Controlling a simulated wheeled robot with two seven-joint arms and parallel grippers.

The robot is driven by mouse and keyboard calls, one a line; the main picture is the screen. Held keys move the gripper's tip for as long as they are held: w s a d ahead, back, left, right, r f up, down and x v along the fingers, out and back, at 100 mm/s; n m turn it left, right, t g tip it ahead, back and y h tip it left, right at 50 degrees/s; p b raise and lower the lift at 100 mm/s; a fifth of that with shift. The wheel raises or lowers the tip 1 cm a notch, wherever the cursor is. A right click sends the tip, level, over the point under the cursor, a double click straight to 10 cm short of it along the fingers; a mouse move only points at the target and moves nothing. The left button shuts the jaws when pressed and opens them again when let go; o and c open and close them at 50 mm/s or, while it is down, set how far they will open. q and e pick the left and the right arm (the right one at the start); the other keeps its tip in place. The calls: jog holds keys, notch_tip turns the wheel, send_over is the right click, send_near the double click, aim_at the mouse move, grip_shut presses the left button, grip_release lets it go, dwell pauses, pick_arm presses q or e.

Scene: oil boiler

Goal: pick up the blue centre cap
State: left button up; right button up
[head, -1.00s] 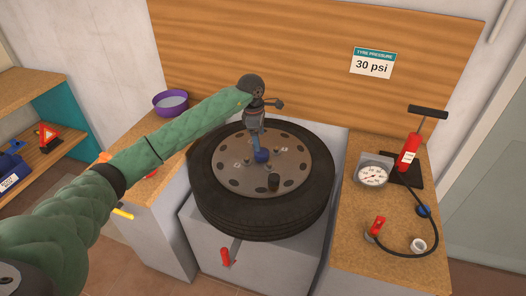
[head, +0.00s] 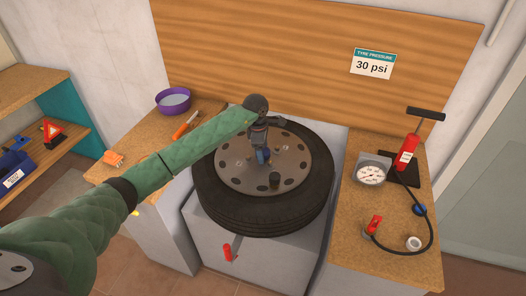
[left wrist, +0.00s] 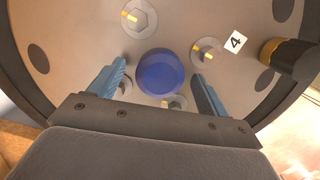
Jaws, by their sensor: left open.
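The blue centre cap (left wrist: 161,72) is a round dome at the middle of the grey wheel hub (left wrist: 80,30). In the left wrist view it lies between my left gripper's two blue fingers (left wrist: 159,80). The fingers are open, one on each side, with a visible gap to the cap. In the head view my left gripper (head: 262,150) points down over the hub (head: 235,178) and mostly hides the cap. My right gripper is not in view.
A black tyre (head: 265,222) surrounds the hub. Wheel nuts (left wrist: 139,18) ring the cap, and a dark cylinder (head: 274,180) stands up from the hub. A purple bowl (head: 173,100) stands left; a gauge (head: 370,173) and red pump (head: 407,152) stand right.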

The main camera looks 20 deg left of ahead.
pick_arm(q)
jog(key=shift+f, duration=0.15)
jog(key=c, duration=1.1)
jog(key=shift+o, duration=0.2)
